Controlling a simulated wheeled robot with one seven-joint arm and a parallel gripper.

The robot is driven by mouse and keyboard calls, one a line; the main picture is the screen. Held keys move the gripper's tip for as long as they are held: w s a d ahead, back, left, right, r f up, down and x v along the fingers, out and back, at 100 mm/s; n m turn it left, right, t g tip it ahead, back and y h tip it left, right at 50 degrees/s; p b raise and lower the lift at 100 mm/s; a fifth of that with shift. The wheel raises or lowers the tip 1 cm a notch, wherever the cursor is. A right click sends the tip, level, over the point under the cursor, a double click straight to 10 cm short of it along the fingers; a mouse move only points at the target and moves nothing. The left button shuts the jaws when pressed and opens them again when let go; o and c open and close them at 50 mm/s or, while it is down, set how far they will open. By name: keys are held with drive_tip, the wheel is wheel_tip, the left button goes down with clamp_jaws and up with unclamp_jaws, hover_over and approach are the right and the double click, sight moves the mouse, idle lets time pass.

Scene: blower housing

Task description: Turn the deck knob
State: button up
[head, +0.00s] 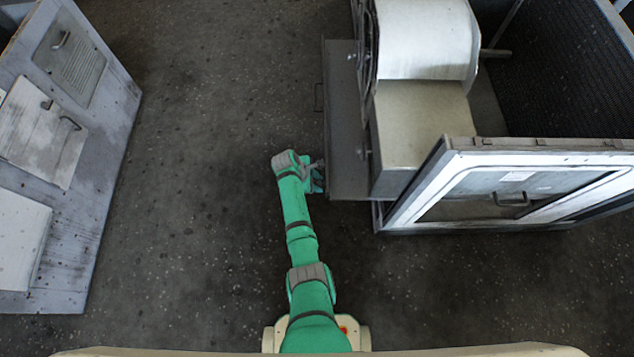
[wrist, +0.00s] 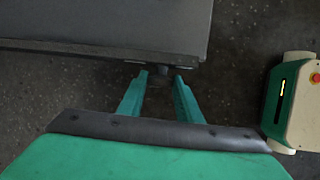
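The deck (head: 346,125) is a flat grey plate on the left side of the blower housing; its edge also fills the top of the wrist view (wrist: 110,28). A small dark knob (wrist: 160,73) shows just under the deck's edge in the wrist view. My gripper (wrist: 160,79) has its two green fingers apart, with the tips on either side of the knob. I cannot tell whether either finger touches it. In the head view my gripper (head: 317,177) is beside the deck's lower left edge, and the knob cannot be made out clearly there.
The blower housing has a white rounded cover (head: 425,40), a beige box (head: 415,130) and a white-framed door (head: 520,190) with a handle, swung out at the right. A grey panelled cabinet (head: 95,150) stands at left. The floor between is clear.

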drive_tip(key=shift+s+f+t, duration=0.15)
drive_tip(key=shift+s+t, duration=0.1)
drive_tip(key=shift+t, duration=0.45)
drive_tip(key=shift+s+m+t, duration=0.1)
drive_tip(key=shift+m+t, duration=0.3)
drive_tip(key=shift+t, duration=1.2)
drive_tip(key=o, duration=0.9)
drive_tip(key=shift+o, duration=0.7)
drive_tip(key=shift+s, duration=0.1)
drive_tip(key=v, duration=1)
drive_tip(key=shift+a+r, duration=0.25)
drive_tip(key=shift+r, duration=0.05)
